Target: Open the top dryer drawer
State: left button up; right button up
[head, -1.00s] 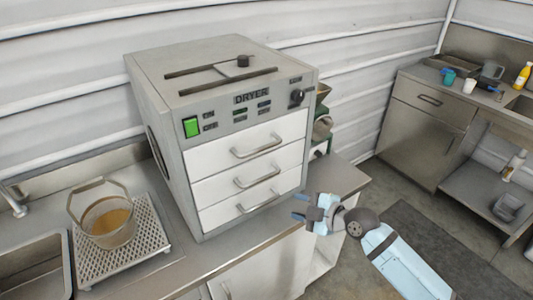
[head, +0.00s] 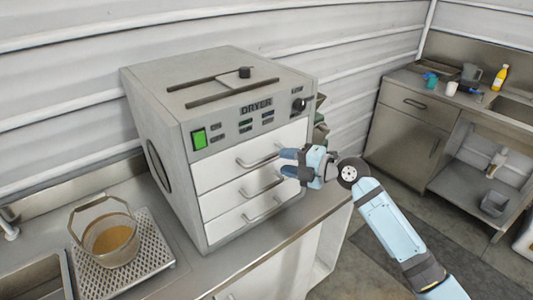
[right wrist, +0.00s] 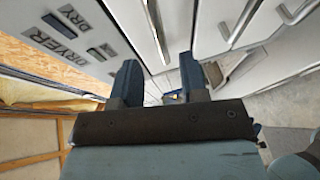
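The grey dryer (head: 225,85) stands on the counter, with a green switch on its front. Its white top drawer (head: 222,172) is shut, as are the middle drawer (head: 222,198) and the bottom drawer (head: 225,228). The top drawer's bar handle (head: 258,161) is in the head view. My right gripper (head: 288,163) is open and empty, its fingers close to that handle's right end. In the right wrist view, the two fingers (right wrist: 158,75) stand apart, and a drawer handle (right wrist: 156,32) lies in line with their gap. I see no contact. My left gripper is out of view.
A glass bucket (head: 110,238) with tan contents stands on a perforated tray (head: 152,262) at the left, by a sink (head: 42,280). At the right is a second counter (head: 420,90) with a yellow bottle (head: 499,77). Floor is clear between the counters.

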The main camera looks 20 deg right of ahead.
aim_at(269, 159)
jog(key=p+x, duration=0.1)
jog(key=x, duration=0.5)
jog(key=shift+w+a+f+p, duration=0.15)
jog(key=shift+w+a+p, duration=0.05)
jog(key=shift+a+p, duration=0.1)
jog(key=shift+d, duration=0.1)
grip_shut()
